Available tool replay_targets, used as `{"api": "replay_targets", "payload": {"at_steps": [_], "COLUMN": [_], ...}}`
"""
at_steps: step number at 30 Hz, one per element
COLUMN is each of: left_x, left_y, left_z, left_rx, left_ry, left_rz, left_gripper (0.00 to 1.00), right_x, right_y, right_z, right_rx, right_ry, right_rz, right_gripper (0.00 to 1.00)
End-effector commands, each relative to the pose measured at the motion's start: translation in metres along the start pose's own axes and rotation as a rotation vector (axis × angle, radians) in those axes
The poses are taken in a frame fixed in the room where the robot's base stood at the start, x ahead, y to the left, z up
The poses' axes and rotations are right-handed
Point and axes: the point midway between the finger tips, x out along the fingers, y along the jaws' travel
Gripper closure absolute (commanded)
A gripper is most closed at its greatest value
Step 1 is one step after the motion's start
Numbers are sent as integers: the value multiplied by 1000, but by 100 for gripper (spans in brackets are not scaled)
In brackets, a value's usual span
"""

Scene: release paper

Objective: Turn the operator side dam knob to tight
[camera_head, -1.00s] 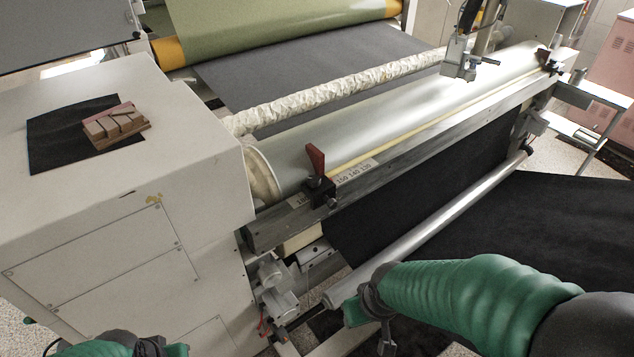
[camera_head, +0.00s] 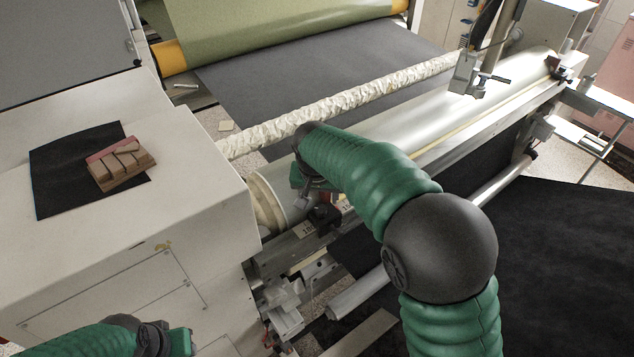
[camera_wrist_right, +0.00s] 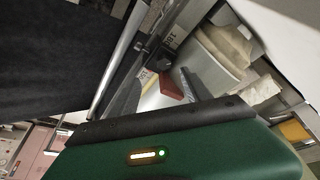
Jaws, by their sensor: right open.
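The operator side dam knob is a red handle on a black block (camera_head: 324,216) at the near end of the steel roller. In the head view my right arm hides most of the handle. In the right wrist view the red handle (camera_wrist_right: 171,88) shows between the fingers of my right gripper (camera_wrist_right: 160,77). The gripper is open around or just short of the handle; contact cannot be told. In the head view the right gripper (camera_head: 306,194) is over the roller's near end, beside the block. My left gripper (camera_head: 165,340) is low at the left; its jaws are unclear.
A white machine housing (camera_head: 100,230) fills the left, with wooden blocks (camera_head: 122,167) on a black sheet (camera_head: 50,185). The silver roller (camera_head: 400,118) and its rail run to the far right, where a second dam clamp (camera_head: 560,68) sits. Black fabric (camera_head: 540,240) hangs at right.

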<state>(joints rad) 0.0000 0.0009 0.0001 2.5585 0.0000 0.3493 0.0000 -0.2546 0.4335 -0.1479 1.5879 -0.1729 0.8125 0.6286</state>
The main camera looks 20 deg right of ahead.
Motion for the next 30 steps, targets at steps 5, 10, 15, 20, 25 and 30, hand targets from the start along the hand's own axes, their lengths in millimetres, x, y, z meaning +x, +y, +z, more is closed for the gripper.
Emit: {"api": "replay_targets", "payload": {"at_steps": [5, 10, 15, 20, 25, 30], "left_x": [-7, -11, -18, -25, -30, -31], "left_y": [0, 0, 0, 0, 0, 0], "left_z": [-1, -2, -3, -5, -6, -6], "left_rx": [0, 0, 0, 0, 0, 0], "left_ry": [-2, -2, -2, -1, -1, -1], "left_rz": [0, 0, 0, 0, 0, 0], "left_gripper": [64, 64, 64, 64, 64, 64], "right_x": [-10, 22, 69, 110, 142, 156], "right_y": [-9, -9, -9, -9, -8, -8], "right_z": [-15, -17, -20, -20, -21, -21], "right_rx": [37, 36, 35, 36, 36, 35], "right_ry": [25, 21, 18, 18, 23, 25], "right_rz": [12, 13, 14, 13, 10, 9], "right_gripper": [44, 44, 44, 44, 44, 44]}}
